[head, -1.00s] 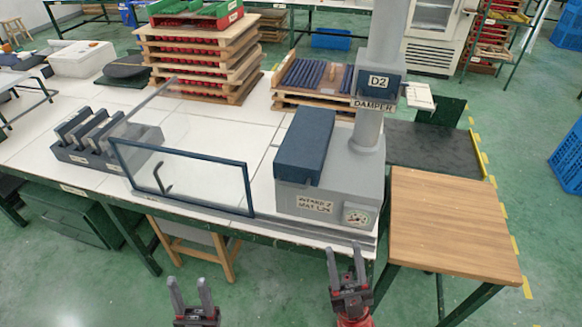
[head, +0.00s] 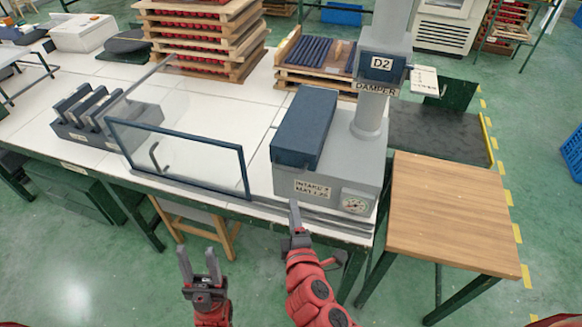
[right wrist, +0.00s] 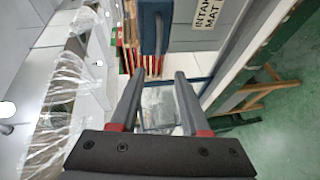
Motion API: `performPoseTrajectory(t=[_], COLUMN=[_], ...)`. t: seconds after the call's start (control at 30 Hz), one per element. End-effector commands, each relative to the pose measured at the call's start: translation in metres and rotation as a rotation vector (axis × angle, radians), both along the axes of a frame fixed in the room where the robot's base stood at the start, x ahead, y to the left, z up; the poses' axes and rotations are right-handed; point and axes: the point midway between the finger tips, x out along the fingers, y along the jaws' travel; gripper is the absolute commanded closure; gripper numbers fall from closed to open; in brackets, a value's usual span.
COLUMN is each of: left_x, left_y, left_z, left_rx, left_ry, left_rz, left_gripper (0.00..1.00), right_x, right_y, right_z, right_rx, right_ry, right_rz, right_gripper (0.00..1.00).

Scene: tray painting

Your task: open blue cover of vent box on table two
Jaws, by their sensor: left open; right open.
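The vent box (head: 345,182) is a grey box on the white table, with a gauge and an intake label on its front. Its blue cover (head: 303,125) lies shut on the left part of the box top. In the right wrist view the blue cover (right wrist: 153,25) shows at the top, beyond the fingers. My right gripper (head: 296,222) is in front of the box's front face, below the cover and apart from it. It is open and empty in the right wrist view (right wrist: 154,85). My left gripper (head: 198,266) is open and empty, in front of the table edge.
A framed glass panel (head: 178,133) stands left of the box. A grey pipe with a D2 damper (head: 381,68) rises from the box's right part. A rack with dark slabs (head: 70,133) is at left. A wooden side table (head: 445,215) stands at right.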

Motion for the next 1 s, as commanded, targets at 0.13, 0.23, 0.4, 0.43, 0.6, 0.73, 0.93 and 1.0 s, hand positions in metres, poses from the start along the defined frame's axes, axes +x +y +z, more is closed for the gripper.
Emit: performPoseTrajectory(t=[0.13, 0.23, 0.4, 0.43, 0.6, 0.73, 0.93, 1.0], left_x=[0.0, 0.0, 0.0, 0.0, 0.0, 0.0, 0.0, 0.0], left_y=[0.0, 0.0, 0.0, 0.0, 0.0, 0.0, 0.0, 0.0], left_z=[-0.004, -0.015, -0.043, -0.049, -0.079, -0.103, -0.108, -0.108], left_rx=[0.0, 0.0, 0.0, 0.0, 0.0, 0.0, 0.0, 0.0], left_ry=[0.0, 0.0, 0.0, 0.0, 0.0, 0.0, -0.001, 0.0], left_rz=[0.0, 0.0, 0.0, 0.0, 0.0, 0.0, 0.0, 0.0], left_gripper=[0.53, 0.53, 0.53, 0.53, 0.53, 0.53, 0.53, 0.53], right_x=[0.0, 0.008, 0.032, 0.037, 0.061, 0.075, 0.102, 0.115], right_y=[-0.004, -0.003, -0.002, 0.0, 0.001, 0.003, 0.005, 0.006], right_z=[0.001, -0.002, -0.01, -0.011, -0.017, -0.019, -0.016, -0.019], right_rx=[-0.02, -0.019, -0.019, -0.017, -0.016, -0.015, -0.02, -0.02], right_ry=[0.003, 0.0, -0.005, -0.006, -0.004, -0.004, 0.005, 0.005], right_rz=[-0.026, -0.028, -0.027, -0.027, -0.026, -0.025, -0.025, -0.025], right_gripper=[0.54, 0.54, 0.54, 0.54, 0.54, 0.54, 0.54, 0.54])
